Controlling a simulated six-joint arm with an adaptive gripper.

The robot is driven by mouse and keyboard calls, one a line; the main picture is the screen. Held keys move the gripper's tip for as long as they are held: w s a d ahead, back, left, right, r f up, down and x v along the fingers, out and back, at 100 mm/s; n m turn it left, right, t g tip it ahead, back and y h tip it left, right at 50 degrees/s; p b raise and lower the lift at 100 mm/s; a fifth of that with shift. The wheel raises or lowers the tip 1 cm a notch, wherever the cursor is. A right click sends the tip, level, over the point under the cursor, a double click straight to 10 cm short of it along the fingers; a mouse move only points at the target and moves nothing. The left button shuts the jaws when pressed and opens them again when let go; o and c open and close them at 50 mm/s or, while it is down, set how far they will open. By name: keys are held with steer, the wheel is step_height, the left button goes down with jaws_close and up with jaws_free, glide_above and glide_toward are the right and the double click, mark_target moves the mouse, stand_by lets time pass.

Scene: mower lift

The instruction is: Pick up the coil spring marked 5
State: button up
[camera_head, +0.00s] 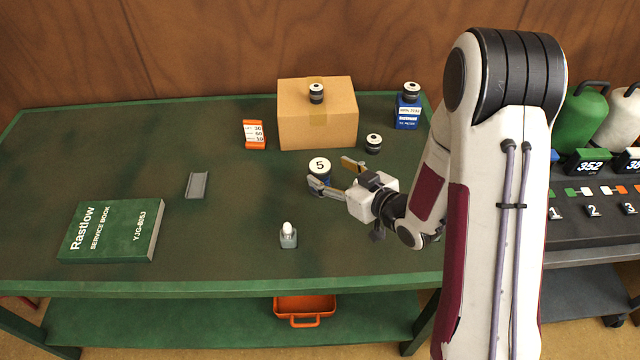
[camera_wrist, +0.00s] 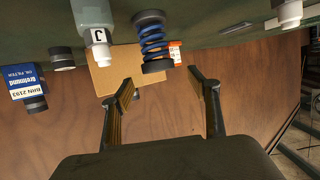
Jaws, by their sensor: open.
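The coil spring marked 5 (camera_head: 320,168) stands on the green bench in front of the cardboard box. Its pale round top shows the 5. In the upside-down wrist view, the blue coil spring (camera_wrist: 153,38) has dark end discs, and its number is not visible. My gripper (camera_head: 336,174) is open at the spring, with one finger on the near side and one toward the far right. In the wrist view, my gripper (camera_wrist: 162,93) has its fingers spread with nothing between them. The spring appears above the fingertips there; contact cannot be told.
A cardboard box (camera_head: 300,123) carries a small black part (camera_head: 316,93). Another black part (camera_head: 373,143) stands near a blue filter box (camera_head: 407,117). A grey bottle marked J (camera_wrist: 98,42) appears beside the spring. A small bottle (camera_head: 288,236) stands nearer. The bench's left middle is mostly free.

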mark_target(322, 167)
steer(key=shift+w+a+f, duration=0.15)
steer(key=shift+w, duration=0.15)
steer(key=shift+x, duration=2.55)
steer(key=shift+f, duration=0.15)
jaws_close()
